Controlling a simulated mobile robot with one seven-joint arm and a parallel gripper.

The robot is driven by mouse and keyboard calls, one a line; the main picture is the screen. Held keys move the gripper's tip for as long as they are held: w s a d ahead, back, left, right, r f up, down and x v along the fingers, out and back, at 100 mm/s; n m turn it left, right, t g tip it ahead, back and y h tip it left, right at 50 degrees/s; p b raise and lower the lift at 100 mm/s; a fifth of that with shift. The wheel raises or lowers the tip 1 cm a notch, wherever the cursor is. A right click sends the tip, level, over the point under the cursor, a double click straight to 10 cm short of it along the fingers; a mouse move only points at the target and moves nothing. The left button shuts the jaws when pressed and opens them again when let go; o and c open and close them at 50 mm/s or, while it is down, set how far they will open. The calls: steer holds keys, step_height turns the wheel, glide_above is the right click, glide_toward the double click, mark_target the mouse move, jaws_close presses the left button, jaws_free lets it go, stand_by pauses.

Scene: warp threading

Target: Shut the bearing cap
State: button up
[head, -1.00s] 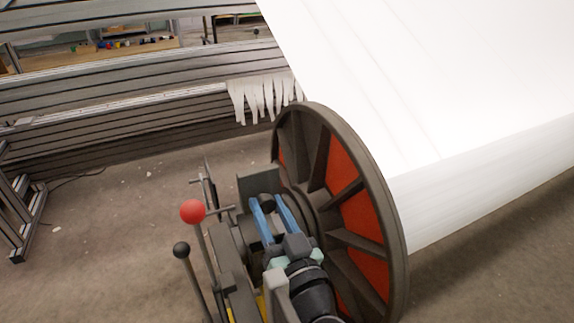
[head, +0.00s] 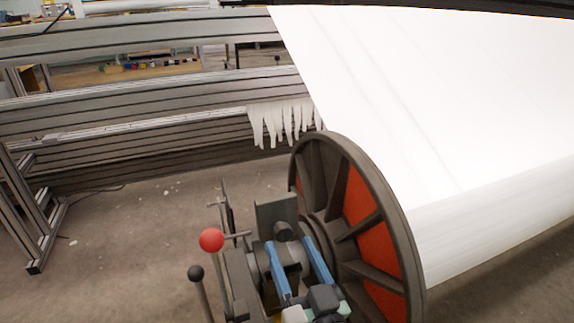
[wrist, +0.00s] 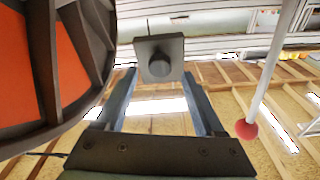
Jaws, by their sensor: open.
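The bearing cap appears to be the dark grey upright plate (head: 272,210) beside the hub of the big reel; it stands raised. In the wrist view the plate (wrist: 176,44) shows with a round dark knob (wrist: 159,65) on its face. My gripper (head: 289,242) is open, its two blue fingers spread, just in front of and below the plate in the head view. In the wrist view the fingers (wrist: 159,76) reach toward either side of the knob, with nothing gripped. I cannot tell whether they touch it. The cap's hinge and seat are mostly hidden.
A red-knobbed lever (head: 211,240) and a black-knobbed lever (head: 196,272) stand left of my gripper. The reel's ribbed flange (head: 408,245) rises close on the right, with white sheet (head: 420,110) beyond.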

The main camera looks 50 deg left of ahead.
steer(key=p+v, duration=0.1)
steer(key=v, duration=0.8)
steer(key=shift+d+p, duration=0.25)
steer(key=shift+p, duration=0.05)
steer(key=shift+s+r, duration=0.1)
